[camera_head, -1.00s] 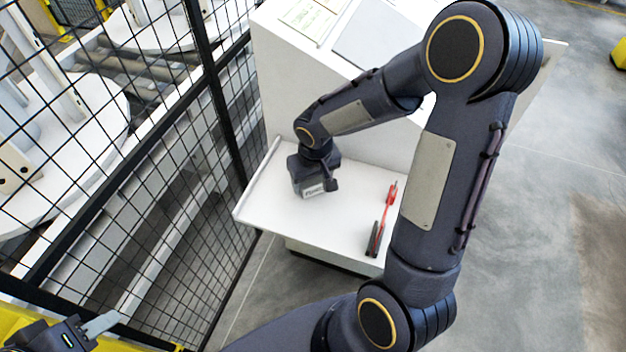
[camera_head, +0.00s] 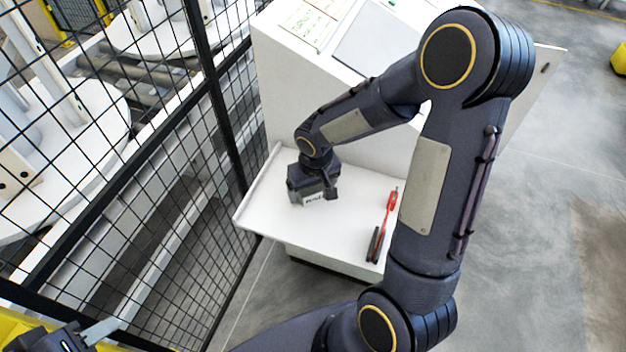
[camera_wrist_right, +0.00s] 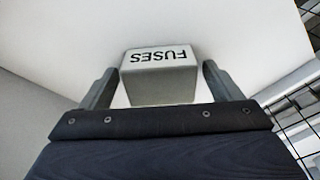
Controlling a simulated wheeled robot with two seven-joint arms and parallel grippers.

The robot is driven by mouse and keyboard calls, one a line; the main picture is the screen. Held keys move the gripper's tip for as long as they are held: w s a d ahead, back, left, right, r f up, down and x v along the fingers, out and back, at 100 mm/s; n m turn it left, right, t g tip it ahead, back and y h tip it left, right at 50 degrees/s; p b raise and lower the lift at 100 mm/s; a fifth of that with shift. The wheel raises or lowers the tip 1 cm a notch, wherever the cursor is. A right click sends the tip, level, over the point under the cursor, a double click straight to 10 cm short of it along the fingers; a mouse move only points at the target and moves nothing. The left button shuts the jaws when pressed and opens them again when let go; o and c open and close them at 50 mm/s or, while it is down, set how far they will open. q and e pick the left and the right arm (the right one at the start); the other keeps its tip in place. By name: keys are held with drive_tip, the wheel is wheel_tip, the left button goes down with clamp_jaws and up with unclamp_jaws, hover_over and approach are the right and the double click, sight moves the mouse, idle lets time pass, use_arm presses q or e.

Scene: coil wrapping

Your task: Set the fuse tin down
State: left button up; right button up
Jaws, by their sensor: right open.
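The fuse tin (camera_wrist_right: 160,78) is a small light-grey box marked "FUSES". In the right wrist view it sits between the two fingers of my right gripper (camera_wrist_right: 158,85), with a gap on each side. In the head view the tin (camera_head: 314,198) shows just under my right gripper (camera_head: 318,194), at the white shelf (camera_head: 345,225) of the console; most of it is hidden by the gripper. My right gripper is open around the tin. My left gripper (camera_head: 100,330) is at the bottom left corner, partly cut off; its finger opening cannot be made out.
A red-handled tool (camera_head: 384,222) lies on the shelf right of the tin. A black mesh fence (camera_head: 165,150) stands close on the left. The white console (camera_head: 290,75) rises behind the shelf. The shelf's front middle is clear.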

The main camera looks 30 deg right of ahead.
sight(315, 191)
wheel_tip(315, 191, up, 11)
drive_tip(key=s, duration=0.1)
drive_tip(key=s+a+r+t+y, duration=0.2)
drive_tip(key=s, duration=0.6)
drive_tip(key=s+a+r+m+t+y, duration=0.1)
drive_tip(key=s+r+t, duration=0.1)
drive_tip(key=s, duration=0.6)
drive_tip(key=shift+s+a+r+y, duration=0.3)
drive_tip(key=shift+a+r+y, duration=0.1)
drive_tip(key=shift+r, duration=0.1)
